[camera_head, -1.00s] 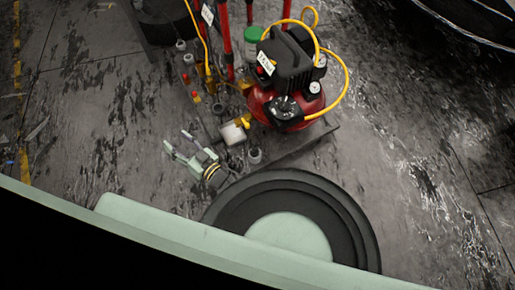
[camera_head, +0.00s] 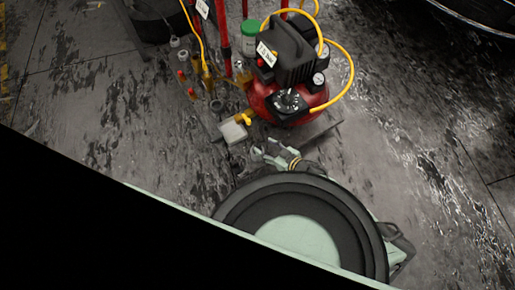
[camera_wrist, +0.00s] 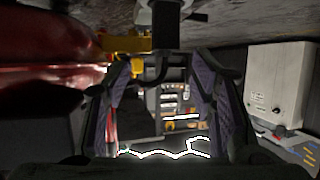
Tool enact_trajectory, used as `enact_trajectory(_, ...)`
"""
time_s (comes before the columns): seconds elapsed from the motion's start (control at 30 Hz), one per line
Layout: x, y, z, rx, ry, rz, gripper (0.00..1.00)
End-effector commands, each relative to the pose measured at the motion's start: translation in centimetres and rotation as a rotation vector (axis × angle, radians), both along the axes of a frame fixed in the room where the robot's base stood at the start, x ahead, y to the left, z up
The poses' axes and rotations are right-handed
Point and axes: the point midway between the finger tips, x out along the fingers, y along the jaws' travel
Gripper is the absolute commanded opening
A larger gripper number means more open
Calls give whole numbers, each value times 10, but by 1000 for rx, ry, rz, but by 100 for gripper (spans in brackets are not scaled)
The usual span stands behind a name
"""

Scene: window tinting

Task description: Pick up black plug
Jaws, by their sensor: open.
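My gripper (camera_head: 265,151) is low over the floor, in front of the red compressor and right of a small white block. In the wrist view my gripper (camera_wrist: 163,66) is open, with one finger on each side and nothing between them that I can see held. A dark grey cylindrical piece (camera_wrist: 166,18), which looks like the black plug, is at the top centre, beyond the fingertips and roughly in line with the gap. In the head view I cannot pick out the plug beside the fingers.
The red compressor (camera_head: 268,101) with a yellow hose stands just behind the gripper; its red tank (camera_wrist: 45,55) fills the wrist view's left. The white block (camera_head: 234,132) is on the other side. Open floor (camera_head: 400,150) lies right.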

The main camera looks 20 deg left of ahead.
Motion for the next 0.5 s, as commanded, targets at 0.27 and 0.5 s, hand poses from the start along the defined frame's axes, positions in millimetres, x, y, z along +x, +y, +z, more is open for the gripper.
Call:
enact_trajectory(0.27, 8, 35, -21, 3, 1, 1, 51)
enact_trajectory(0.5, 12, 42, -25, 0, 0, -1, 51)
